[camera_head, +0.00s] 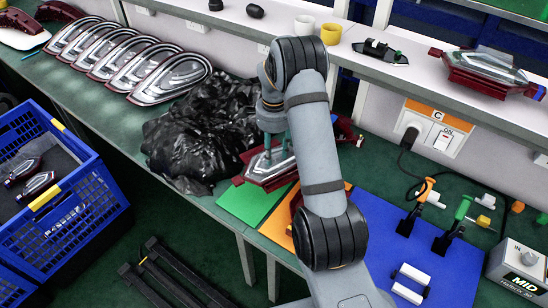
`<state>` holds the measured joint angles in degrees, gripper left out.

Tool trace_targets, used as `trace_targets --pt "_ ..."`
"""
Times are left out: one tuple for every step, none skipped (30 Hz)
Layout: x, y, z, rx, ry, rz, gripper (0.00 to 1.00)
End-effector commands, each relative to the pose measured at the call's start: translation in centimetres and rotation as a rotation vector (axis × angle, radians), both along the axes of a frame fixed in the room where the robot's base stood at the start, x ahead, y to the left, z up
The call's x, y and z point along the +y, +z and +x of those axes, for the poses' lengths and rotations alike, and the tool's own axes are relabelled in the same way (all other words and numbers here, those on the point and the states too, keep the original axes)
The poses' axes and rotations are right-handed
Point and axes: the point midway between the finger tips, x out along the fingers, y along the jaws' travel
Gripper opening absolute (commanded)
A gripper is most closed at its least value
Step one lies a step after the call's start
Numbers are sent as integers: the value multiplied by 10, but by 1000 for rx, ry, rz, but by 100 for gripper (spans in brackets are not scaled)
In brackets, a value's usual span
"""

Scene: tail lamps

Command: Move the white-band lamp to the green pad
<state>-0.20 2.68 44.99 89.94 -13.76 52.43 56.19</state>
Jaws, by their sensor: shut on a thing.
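A tail lamp (262,172) with a clear, pale lens and dark red edges is over or on the green pad (240,206). My gripper (277,148) points down and is shut on this lamp. My arm hides part of the lamp, and I cannot make out a white band on it. I cannot tell whether the lamp touches the pad. Another red piece shows just right of my arm. The green pad's front left part is bare.
A black crumpled bag (200,135) lies close left of the lamp. An orange pad (279,230) and a blue mat (430,268) lie to the right. Several lamps stand in a row at the back left. A blue crate (98,205) holds small lamps. A shelf (440,75) runs behind.

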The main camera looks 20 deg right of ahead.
Motion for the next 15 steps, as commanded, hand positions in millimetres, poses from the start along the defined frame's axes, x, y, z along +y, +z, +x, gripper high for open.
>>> trace_targets --pt "1 -4 0 1 1 0 0" --pt "1 -8 0 3 1 0 0" --pt "0 -14 -1 4 2 0 0" --pt "0 -18 -1 4 2 0 0" --pt "0 -23 -1 4 1 0 0" --pt "0 -28 -1 3 1 0 0" --pt "0 -32 -1 3 0 0 0" --pt "0 -34 0 1 1 0 0" --pt "0 -37 0 0 1 0 0" --pt "0 -38 0 0 1 0 0" --pt "0 -39 0 0 1 0 0" --pt "0 -39 0 -1 1 -1 0" --pt "0 -39 0 -1 1 -1 0" --pt "0 -39 0 -1 1 -1 0" --pt "0 -39 0 -1 1 -1 0"
